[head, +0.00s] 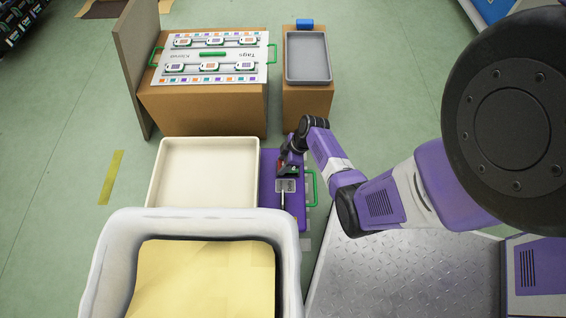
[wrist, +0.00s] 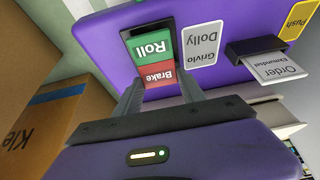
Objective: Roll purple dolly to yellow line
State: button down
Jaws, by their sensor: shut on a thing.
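The purple dolly (head: 267,185) stands in the middle of the head view, with a green handle (head: 314,188) on its right side. In the wrist view its purple panel (wrist: 110,50) carries a green and red Roll/Brake switch (wrist: 151,48) and a "Grivlo Dolly" label (wrist: 202,45). My gripper (head: 288,168) is over the panel; in the wrist view its fingers (wrist: 160,92) straddle the red Brake end and are shut on the switch. The yellow line (head: 111,178) is on the floor to the left, apart from the dolly. The dolly's wheels are hidden.
A cream tray (head: 160,180) adjoins the dolly's left side; I cannot tell its support. A white bin (head: 290,245) covers the front. Brown boxes (head: 205,112) (head: 308,105) stand behind, beside an upright board (head: 134,65). Green floor is open around the yellow line.

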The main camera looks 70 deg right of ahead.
jog(key=shift+w+a+g+p, duration=0.15)
jog(key=shift+w+g+p, duration=0.05)
jog(key=shift+g+p, duration=0.3)
jog(key=shift+w+f+g+h, duration=0.1)
jog(key=shift+f+g+h, duration=0.15)
jog(key=shift+g, duration=0.3)
jog(key=shift+w+f+g+h, duration=0.1)
jog(key=shift+g+h, duration=0.15)
jog(key=shift+g, duration=0.3)
